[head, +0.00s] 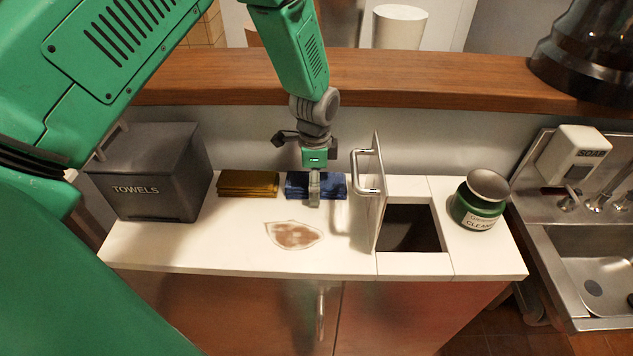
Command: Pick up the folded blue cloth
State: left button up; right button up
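The folded blue cloth (331,188) lies on the white counter, to the right of a folded yellow-brown cloth (249,183). My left gripper (314,190) reaches down from above and its fingers are at the middle of the blue cloth, covering part of it. The fingers are seen nearly edge-on, so I cannot tell whether they are open or closed on the cloth. The cloth looks flat on the counter. My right gripper is not in view.
A dark towels box (160,176) stands at the left. A brown-and-white stain (294,235) marks the counter in front. An upright lid with a handle (377,195) stands beside a square opening (410,229). A green cleaner jar (478,206) and sink (590,265) are at right.

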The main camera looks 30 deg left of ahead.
pick_arm(q)
jog(key=shift+a+f, duration=0.1)
jog(key=shift+f, duration=0.1)
jog(key=shift+d+r, duration=0.1)
jog(key=shift+d, duration=0.2)
jog(key=c, duration=1.3)
jog(key=shift+a+r, duration=0.15)
jog(key=shift+r, duration=0.25)
notch_tip(320, 180, up, 27)
jog(key=shift+r+b, duration=0.1)
jog(key=shift+b, duration=0.55)
jog(key=shift+o, duration=0.8)
